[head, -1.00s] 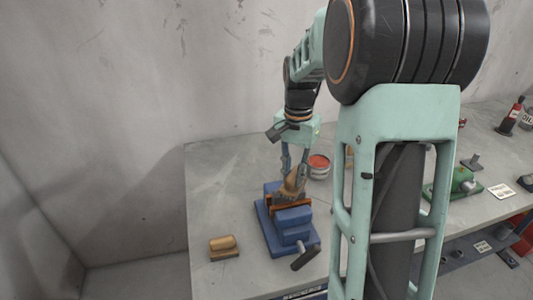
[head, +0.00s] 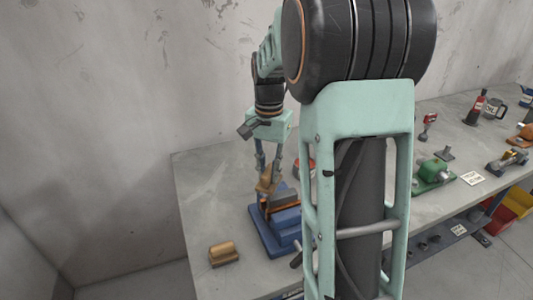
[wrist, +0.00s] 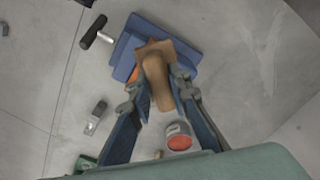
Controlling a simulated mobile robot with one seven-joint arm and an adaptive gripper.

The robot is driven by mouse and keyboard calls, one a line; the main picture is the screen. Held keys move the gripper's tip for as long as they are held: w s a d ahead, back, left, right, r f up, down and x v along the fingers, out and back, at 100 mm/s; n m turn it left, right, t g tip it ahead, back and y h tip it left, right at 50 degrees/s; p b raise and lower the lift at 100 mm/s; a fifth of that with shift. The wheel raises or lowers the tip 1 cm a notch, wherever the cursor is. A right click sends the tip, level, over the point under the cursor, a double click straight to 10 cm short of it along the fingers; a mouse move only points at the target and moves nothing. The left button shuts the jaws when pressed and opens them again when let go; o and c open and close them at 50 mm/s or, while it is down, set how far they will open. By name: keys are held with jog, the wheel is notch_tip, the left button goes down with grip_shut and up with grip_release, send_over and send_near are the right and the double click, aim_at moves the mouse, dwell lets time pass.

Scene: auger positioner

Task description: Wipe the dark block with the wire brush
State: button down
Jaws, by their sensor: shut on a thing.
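My gripper (head: 267,172) is shut on a tan, wooden-looking brush (head: 267,186) and holds it over the blue vise (head: 264,238). In the wrist view the brush's rounded handle (wrist: 158,82) lies between the fingers, with its flat part over the vise (wrist: 126,50). Orange-brown jaw pieces show just below the brush in the head view. I cannot tell whether the brush touches anything in the vise.
A tan block with a rounded top (head: 224,253) lies on the table (head: 205,190) left of the vise. A red-topped can (wrist: 179,138) stands close to my gripper.

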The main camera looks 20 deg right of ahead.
jog(key=shift+r+p, duration=1.05)
jog(key=shift+r, duration=0.95)
